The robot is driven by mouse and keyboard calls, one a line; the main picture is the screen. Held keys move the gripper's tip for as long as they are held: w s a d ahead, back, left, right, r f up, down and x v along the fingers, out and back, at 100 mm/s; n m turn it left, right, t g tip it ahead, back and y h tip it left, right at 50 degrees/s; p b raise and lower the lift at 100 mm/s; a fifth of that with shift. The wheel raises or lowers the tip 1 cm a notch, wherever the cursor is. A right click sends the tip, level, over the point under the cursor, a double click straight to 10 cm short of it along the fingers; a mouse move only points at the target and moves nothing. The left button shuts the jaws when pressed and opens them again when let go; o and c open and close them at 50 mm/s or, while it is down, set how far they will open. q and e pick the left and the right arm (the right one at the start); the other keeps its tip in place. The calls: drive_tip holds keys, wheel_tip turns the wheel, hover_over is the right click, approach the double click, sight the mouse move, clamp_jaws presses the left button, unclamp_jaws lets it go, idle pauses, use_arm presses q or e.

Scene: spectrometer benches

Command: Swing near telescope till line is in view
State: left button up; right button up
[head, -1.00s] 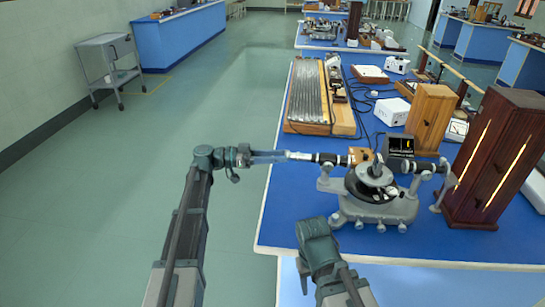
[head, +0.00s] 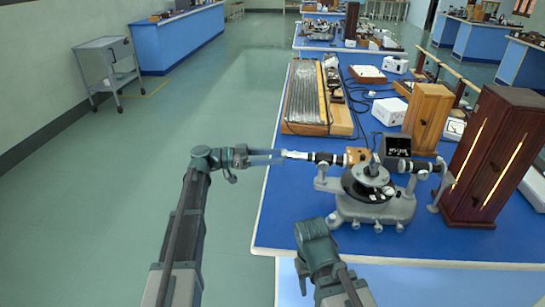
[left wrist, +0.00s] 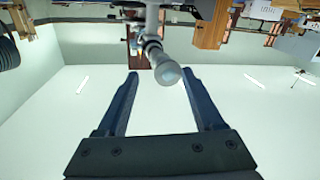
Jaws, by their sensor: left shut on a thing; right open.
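The spectrometer (head: 375,205) stands on the blue bench, a grey base with a round dark table in its middle. Its near telescope (head: 325,158) is a black tube with a pale eyepiece end pointing left. My left gripper (head: 281,155) is shut on that end, reaching from the left. In the left wrist view the pale round eyepiece (left wrist: 167,73) shows between the fingertips. A small dark screen (head: 397,144) with white marks stands behind the instrument; I cannot read it. My right gripper (head: 312,228) is low, before the bench edge, open and empty; its fingertips are unclear.
A dark wooden cabinet with lit slits (head: 493,160) stands right of the spectrometer, a lighter wooden box (head: 428,118) behind it. A ribbed board (head: 308,98) lies at the bench's left edge.

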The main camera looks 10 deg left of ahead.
use_arm(q)
drive_tip(key=w+a, duration=0.2)
drive_tip(key=a, duration=1.2)
drive_tip(key=shift+a, duration=0.2)
idle(0.8)
drive_tip(key=shift+w+r, duration=0.1)
drive_tip(key=s+a, duration=0.2)
drive_tip(key=a, duration=1.1)
drive_tip(key=shift+a, duration=0.3)
drive_tip(key=shift+s, duration=0.1)
